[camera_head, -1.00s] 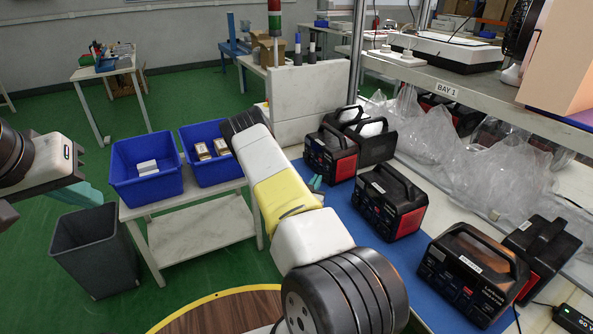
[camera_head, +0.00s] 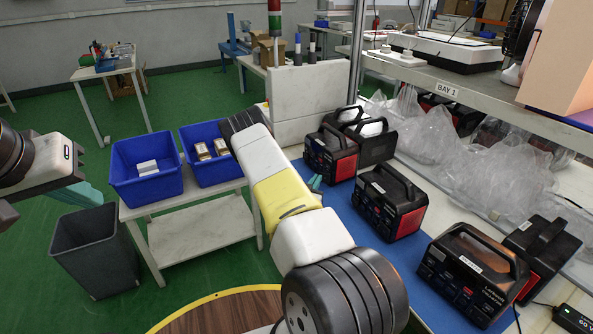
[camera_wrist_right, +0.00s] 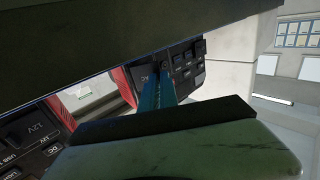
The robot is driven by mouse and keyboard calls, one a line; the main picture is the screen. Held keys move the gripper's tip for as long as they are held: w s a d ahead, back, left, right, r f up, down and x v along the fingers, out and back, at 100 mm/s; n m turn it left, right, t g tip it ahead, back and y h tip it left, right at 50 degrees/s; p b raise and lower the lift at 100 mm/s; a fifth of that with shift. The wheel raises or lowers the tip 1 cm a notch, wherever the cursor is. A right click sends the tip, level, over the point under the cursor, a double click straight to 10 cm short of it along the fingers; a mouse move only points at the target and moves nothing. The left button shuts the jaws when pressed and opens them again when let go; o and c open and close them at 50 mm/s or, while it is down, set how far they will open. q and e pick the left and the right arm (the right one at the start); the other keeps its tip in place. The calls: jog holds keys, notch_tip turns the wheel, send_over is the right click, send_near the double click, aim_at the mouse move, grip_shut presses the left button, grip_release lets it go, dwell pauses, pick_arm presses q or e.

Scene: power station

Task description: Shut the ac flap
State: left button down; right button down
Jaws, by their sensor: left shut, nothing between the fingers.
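Black power stations with red sides stand on the blue mat (camera_head: 345,225) in the head view. The one beside my right gripper (camera_head: 316,184) is a black and red power station (camera_head: 330,155); other units stand nearer, such as the middle one (camera_head: 390,200). In the right wrist view, the teal fingers of my right gripper (camera_wrist_right: 157,92) lie close together in front of a dark socket panel (camera_wrist_right: 185,68). Whether they touch it or hold anything is unclear. I cannot make out the ac flap. My left gripper (camera_head: 80,194) is shut and empty, over the bin at left.
Two blue crates (camera_head: 145,185) with small boxes sit on a low table. A dark bin (camera_head: 85,250) stands on the floor at left. A shelf marked BAY 1 (camera_head: 450,92) and clear plastic bags (camera_head: 490,175) border the bench at right.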

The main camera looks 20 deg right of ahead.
aim_at(325, 172)
jog(key=m+g+h, duration=0.1)
jog(key=w+m+g+h, duration=0.1)
jog(key=g, duration=0.1)
jog(key=m+g+h, duration=0.1)
jog(key=shift+w+d+m+g, duration=0.15)
jog(key=shift+w+m+g, duration=0.15)
jog(key=shift+w+g, duration=0.1)
jog(key=shift+w+d+m+g+h, duration=0.3)
jog(key=shift+m+g, duration=0.35)
jog(key=shift+g, duration=0.35)
jog(key=shift+w+d+m+g+h, duration=0.1)
jog(key=shift+w+m+g+h, duration=0.2)
jog(key=shift+m+g, duration=0.55)
jog(key=shift+w+d+m+g+h, duration=0.15)
jog(key=shift+m+g+h, duration=0.3)
jog(key=shift+g, duration=0.7)
jog(key=c, duration=1.6)
grip_release()
jog(key=a, duration=0.7)
jog(key=shift+s+a, duration=0.35)
jog(key=shift+s, duration=0.05)
jog(key=shift+w, duration=0.1)
